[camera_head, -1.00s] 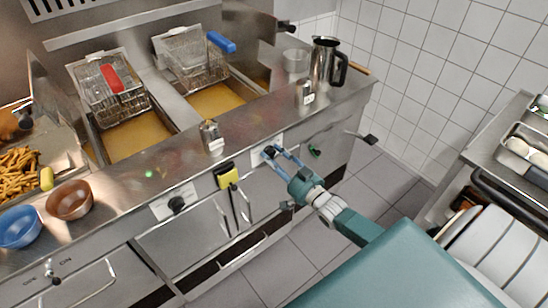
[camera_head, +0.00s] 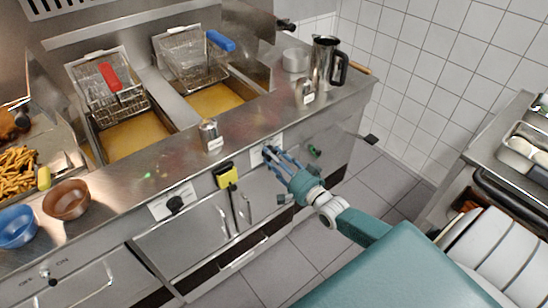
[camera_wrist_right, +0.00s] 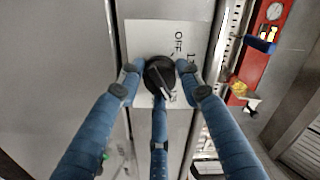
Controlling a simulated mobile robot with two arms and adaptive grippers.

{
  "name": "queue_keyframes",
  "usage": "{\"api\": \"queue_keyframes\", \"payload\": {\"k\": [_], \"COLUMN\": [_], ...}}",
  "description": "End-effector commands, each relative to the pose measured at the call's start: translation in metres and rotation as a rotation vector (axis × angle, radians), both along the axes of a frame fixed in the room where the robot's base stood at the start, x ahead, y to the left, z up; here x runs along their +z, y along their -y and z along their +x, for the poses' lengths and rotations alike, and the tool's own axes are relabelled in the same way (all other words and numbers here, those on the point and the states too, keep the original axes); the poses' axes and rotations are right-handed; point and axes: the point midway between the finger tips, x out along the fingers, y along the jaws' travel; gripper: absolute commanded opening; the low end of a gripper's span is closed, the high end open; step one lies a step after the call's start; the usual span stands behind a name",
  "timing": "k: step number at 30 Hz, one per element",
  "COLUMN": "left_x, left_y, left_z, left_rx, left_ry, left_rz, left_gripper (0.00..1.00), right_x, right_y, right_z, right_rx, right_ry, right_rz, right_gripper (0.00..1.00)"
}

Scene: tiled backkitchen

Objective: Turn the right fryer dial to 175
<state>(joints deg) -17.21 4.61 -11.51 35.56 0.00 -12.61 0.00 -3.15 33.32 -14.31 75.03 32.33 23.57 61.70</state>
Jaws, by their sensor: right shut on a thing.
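The right fryer dial (camera_wrist_right: 158,76) is a black round knob on a white plate (camera_wrist_right: 140,40) in the right wrist view. "OFF" is printed sideways above the knob; the other markings are partly covered, and I cannot read the set value. My right gripper (camera_wrist_right: 158,85) has its blue fingers around the knob, one on each side and one from below, shut on it. In the head view my right gripper (camera_head: 272,156) reaches the plate on the fryer's front panel, and its fingers cover much of the dial (camera_head: 267,151). My left gripper is not in view.
The left dial (camera_head: 176,204) sits farther left on the front panel. A yellow-and-black item (camera_head: 227,175) hangs between the dials, beside cabinet handles. Above are two fryer baskets, one with a red handle (camera_head: 109,77), one with a blue handle (camera_head: 221,41). A metal jug (camera_head: 325,62) stands on the counter.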

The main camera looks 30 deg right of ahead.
Motion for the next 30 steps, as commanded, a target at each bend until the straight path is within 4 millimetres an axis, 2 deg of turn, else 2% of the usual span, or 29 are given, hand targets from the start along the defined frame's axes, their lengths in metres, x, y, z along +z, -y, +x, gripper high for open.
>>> {"api": "queue_keyframes", "payload": {"k": [1,11,12,15,24,26,30], "left_x": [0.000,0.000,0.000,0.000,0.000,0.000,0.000], "left_y": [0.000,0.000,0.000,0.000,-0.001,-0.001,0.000], "left_z": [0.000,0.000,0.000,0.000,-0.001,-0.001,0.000], "left_rx": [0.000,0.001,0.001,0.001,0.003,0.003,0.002], "left_ry": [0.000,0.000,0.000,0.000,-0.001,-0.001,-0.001], "left_rz": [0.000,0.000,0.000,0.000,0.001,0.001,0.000], "left_gripper": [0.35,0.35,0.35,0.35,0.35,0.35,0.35], "right_x": [-0.008,-0.008,-0.008,-0.007,-0.003,-0.004,-0.004], "right_y": [-0.004,-0.004,-0.004,-0.003,-0.002,-0.001,0.000], "right_z": [-0.003,-0.003,-0.003,-0.003,-0.003,-0.008,-0.029], "right_rx": [0.005,0.006,0.006,0.004,0.002,0.003,0.003], "right_ry": [-0.016,-0.016,-0.016,-0.014,-0.006,-0.008,-0.009], "right_rz": [0.003,0.004,0.004,0.003,0.003,0.003,0.002], "right_gripper": [0.09,0.09,0.39,0.54,0.54,0.54,0.54]}}
